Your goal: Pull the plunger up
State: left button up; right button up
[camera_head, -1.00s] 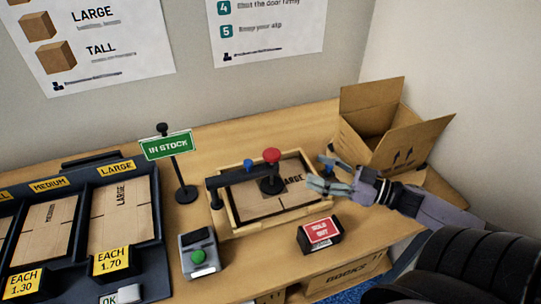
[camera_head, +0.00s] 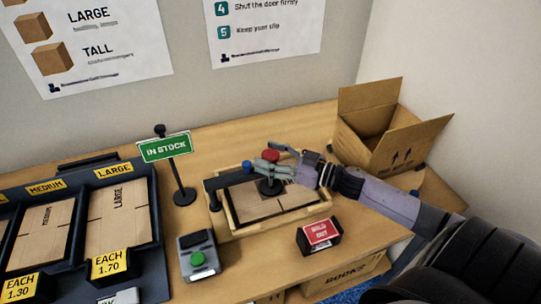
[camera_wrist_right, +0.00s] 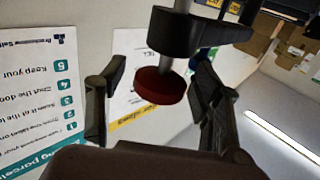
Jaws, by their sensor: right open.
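The plunger (camera_head: 270,155) has a red round top and stands over a wooden-framed tray (camera_head: 240,233) holding a flat carton. A dark bar (camera_head: 222,181) reaches across to it from a post at the tray's left. My right gripper (camera_head: 268,165) is at the plunger, just below its red top. In the right wrist view, the red knob (camera_wrist_right: 160,86) on its pale shaft lies between my right gripper's (camera_wrist_right: 155,100) spread fingers. The fingers are open, and I cannot tell whether one touches the shaft. My left gripper is not in view.
A red sold-out sign block (camera_head: 319,234) and a grey box with a green button (camera_head: 198,257) stand in front. A green in-stock sign (camera_head: 166,146) stands behind left. An open carton (camera_head: 385,130) stands at the back right. Carton bins (camera_head: 115,222) fill the left.

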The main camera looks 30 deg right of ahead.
jog(key=shift+c, duration=0.2)
grip_shut()
dwell(0.6)
